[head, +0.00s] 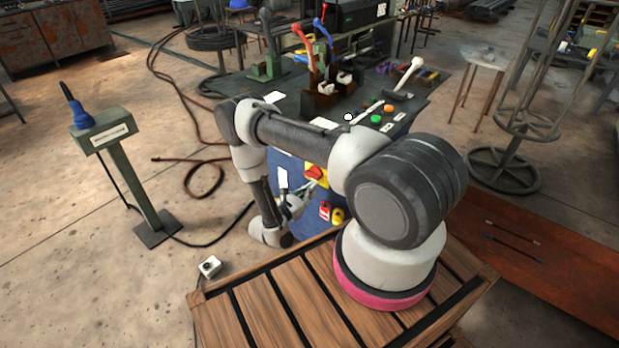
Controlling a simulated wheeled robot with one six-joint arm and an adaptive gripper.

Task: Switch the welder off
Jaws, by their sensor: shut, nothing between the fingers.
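A blue cabinet (312,222) stands in the middle, partly hidden behind my arm. I cannot tell for certain that it is the welder. On its front is a red rotary switch handle (316,172) on a yellow plate. My gripper (303,197) is shut and empty, close below and left of this switch. I cannot tell whether it touches the switch. A red tag (325,210) and a yellow piece (338,215) sit lower on the front.
Red (302,38) and blue (322,30) levers and a white-ended lever (415,65) rise from the top. A green pedestal (147,185) with a blue plug (80,115) stands left. Hoses (200,180) and a small grey box (209,267) lie on the floor.

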